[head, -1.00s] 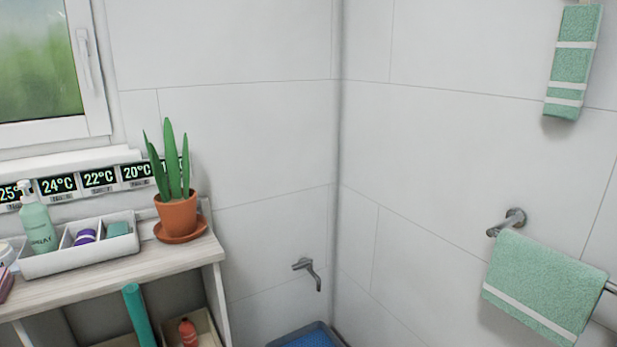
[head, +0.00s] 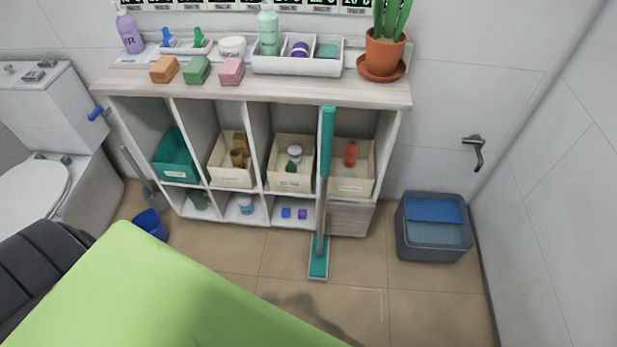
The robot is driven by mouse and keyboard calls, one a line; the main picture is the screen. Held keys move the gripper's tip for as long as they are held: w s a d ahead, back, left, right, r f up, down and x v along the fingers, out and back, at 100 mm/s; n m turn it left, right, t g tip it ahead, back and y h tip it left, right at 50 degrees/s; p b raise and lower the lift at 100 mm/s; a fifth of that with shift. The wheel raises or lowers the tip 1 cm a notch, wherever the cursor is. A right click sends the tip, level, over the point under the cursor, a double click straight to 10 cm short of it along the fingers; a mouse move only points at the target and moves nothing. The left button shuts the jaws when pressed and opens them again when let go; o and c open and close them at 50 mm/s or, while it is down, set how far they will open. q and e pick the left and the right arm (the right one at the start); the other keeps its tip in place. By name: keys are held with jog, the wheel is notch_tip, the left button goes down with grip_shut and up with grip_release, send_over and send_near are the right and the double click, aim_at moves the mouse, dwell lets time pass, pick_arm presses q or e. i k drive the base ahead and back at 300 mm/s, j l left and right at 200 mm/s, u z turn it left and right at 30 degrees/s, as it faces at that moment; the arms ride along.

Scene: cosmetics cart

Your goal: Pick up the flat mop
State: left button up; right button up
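The flat mop (head: 323,180) stands upright in front of the shelf unit, with a teal upper handle, a grey lower pole and a flat teal head on the tiled floor. Its handle top rises to about the height of the shelf top, and the pole passes in front of the right-hand compartments. The mop head lies flat on the tiles, clear of other things. Neither of my grippers is in view.
The white shelf unit (head: 250,88) holds bins, bottles and soaps. A green surface (head: 140,300) fills the lower left foreground. Floor around the mop head is clear.

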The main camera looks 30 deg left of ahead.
aim_at(319, 256)
jog(key=u, duration=0.7)
